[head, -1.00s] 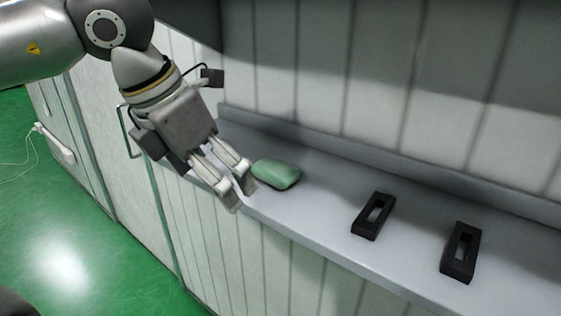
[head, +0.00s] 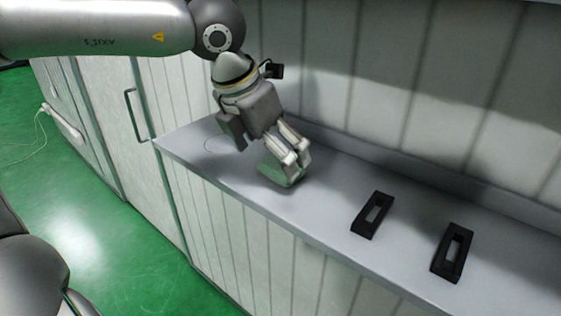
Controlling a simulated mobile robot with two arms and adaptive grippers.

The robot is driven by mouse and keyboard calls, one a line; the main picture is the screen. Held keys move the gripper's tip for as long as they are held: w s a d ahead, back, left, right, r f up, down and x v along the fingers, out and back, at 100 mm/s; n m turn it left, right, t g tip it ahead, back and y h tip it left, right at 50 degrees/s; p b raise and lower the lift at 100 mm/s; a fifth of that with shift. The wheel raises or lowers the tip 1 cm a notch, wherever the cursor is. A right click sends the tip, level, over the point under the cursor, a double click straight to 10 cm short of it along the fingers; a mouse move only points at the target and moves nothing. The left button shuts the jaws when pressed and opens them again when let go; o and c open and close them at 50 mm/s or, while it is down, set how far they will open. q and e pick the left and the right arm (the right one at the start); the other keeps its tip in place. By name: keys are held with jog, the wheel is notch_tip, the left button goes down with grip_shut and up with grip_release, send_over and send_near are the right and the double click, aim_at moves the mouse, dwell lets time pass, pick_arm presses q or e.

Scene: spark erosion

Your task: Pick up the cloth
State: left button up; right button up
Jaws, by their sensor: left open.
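The cloth is a green, rounded, folded piece (head: 274,171) lying on the grey shelf (head: 323,217), near its front edge. My left gripper (head: 298,168) comes down from above with its fingers over the cloth. The fingers hide part of the cloth, and green shows around and below them. The gripper is open; I cannot tell whether the fingertips touch the cloth. My right gripper is not in the view.
Two black rectangular frames, one nearer (head: 361,224) and one farther right (head: 441,262), lie on the shelf to the right of the cloth. A panelled wall (head: 350,85) rises behind. A cabinet handle (head: 134,115) stands out at left.

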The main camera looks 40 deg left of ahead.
pick_arm(q)
jog(key=shift+w+x, duration=0.15)
jog(key=shift+x, duration=0.7)
jog(key=shift+w+x, duration=0.15)
jog(key=shift+x, duration=0.7)
jog(key=shift+d+r, duration=0.1)
jog(key=shift+r, duration=0.05)
jog(key=c, duration=1)
